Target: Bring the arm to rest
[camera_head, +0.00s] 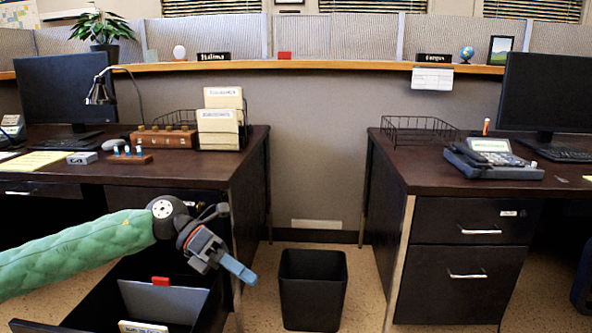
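My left arm, in a green quilted sleeve, comes in from the left. My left gripper (238,269) hangs over the right part of an open drawer of the left desk, its blue fingertip end pointing down and right. Nothing shows held in it. The fingers overlap from this side, so whether they are apart is unclear. The open black drawer (100,290) holds a grey folder (165,302) with a red tab and a labelled light card. My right gripper is not in view.
The left desk (200,165) carries a monitor, lamp, file rack with folders and stamp holders. A black waste bin (313,290) stands on the floor right of my gripper. The right desk (410,170) holds a wire tray, telephone and monitor. Floor between the desks is otherwise open.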

